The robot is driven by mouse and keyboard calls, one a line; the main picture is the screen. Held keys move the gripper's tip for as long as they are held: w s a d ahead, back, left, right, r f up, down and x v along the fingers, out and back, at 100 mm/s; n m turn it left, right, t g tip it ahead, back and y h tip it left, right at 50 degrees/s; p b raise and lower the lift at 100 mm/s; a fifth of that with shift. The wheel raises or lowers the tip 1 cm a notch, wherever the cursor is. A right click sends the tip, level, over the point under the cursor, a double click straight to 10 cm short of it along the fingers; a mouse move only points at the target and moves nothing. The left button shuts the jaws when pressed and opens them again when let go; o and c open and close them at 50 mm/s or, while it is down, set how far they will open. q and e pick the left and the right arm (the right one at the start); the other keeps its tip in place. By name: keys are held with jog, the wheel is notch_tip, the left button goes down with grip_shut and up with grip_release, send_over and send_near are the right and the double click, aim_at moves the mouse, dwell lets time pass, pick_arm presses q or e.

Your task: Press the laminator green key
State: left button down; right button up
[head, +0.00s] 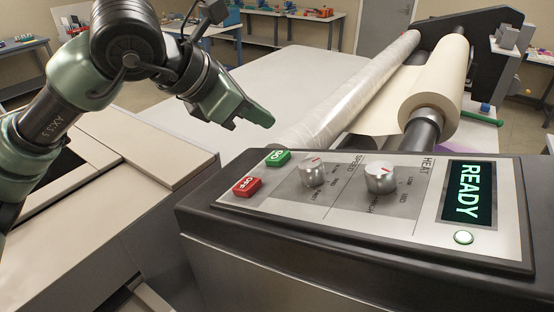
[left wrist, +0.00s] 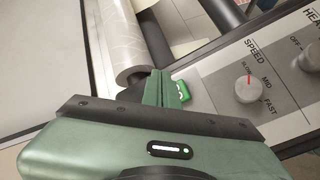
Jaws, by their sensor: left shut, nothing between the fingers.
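The green key (head: 278,158), marked GO, sits at the far left corner of the laminator's control panel (head: 335,222). My left gripper (head: 268,121) is shut and empty, with its fingertips above the key in the head view and a visible gap between them. In the left wrist view the shut fingers (left wrist: 159,84) cover part of the green key (left wrist: 184,91), whose right part shows beside them. My right gripper is in neither view.
A red OFF key (head: 247,186) sits just in front of the green one. The speed knob (head: 312,171) and heat knob (head: 381,178) are to the right, then a display (head: 468,194) reading READY. A clear film roll (head: 345,90) and a cream roll (head: 437,85) lie behind the panel.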

aim_at(268, 157)
pick_arm(q)
jog(key=f+b, duration=0.2)
jog(key=f, duration=0.1)
jog(key=shift+s+d, duration=0.2)
jog(key=shift+d, duration=0.15)
jog(key=shift+s+d+f+b, duration=0.1)
jog(key=shift+d+f+b, duration=0.15)
jog(key=shift+b, duration=0.15)
jog(key=shift+a, duration=0.1)
dwell(1.0)
jog(key=shift+s+f+b, duration=0.1)
jog(key=shift+f+b, duration=0.25)
jog(key=shift+b, duration=0.35)
